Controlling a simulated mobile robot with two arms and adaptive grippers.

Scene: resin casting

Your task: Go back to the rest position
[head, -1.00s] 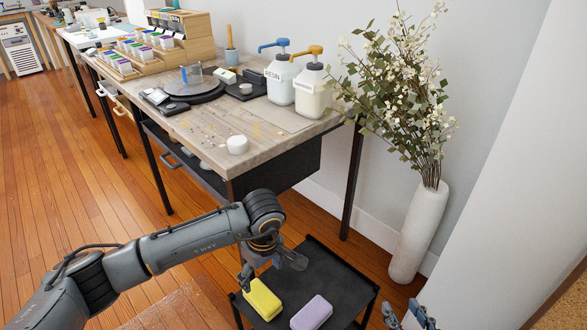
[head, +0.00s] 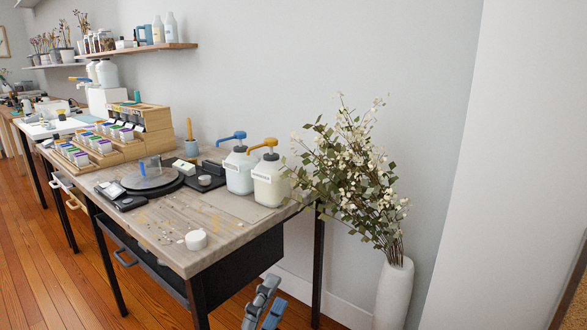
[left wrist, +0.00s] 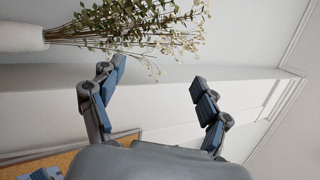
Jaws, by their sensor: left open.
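My left gripper (head: 262,303) shows at the bottom edge of the head view, in front of the workbench's right end and low beside its legs. In the left wrist view its two fingers (left wrist: 160,72) are spread wide with nothing between them. The white vase (left wrist: 22,37) with its flowering branches (left wrist: 140,25) lies beyond the fingers in that view. My right gripper does not show in the head view. A blue-grey piece at the lower left corner of the left wrist view is too cut off to name.
The workbench (head: 215,230) carries two pump bottles (head: 270,182), a round black turntable (head: 150,183), a wooden rack (head: 150,130) and a small white cup (head: 196,240). The tall white vase (head: 394,290) stands at the right by the wall. Shelves hang at the upper left.

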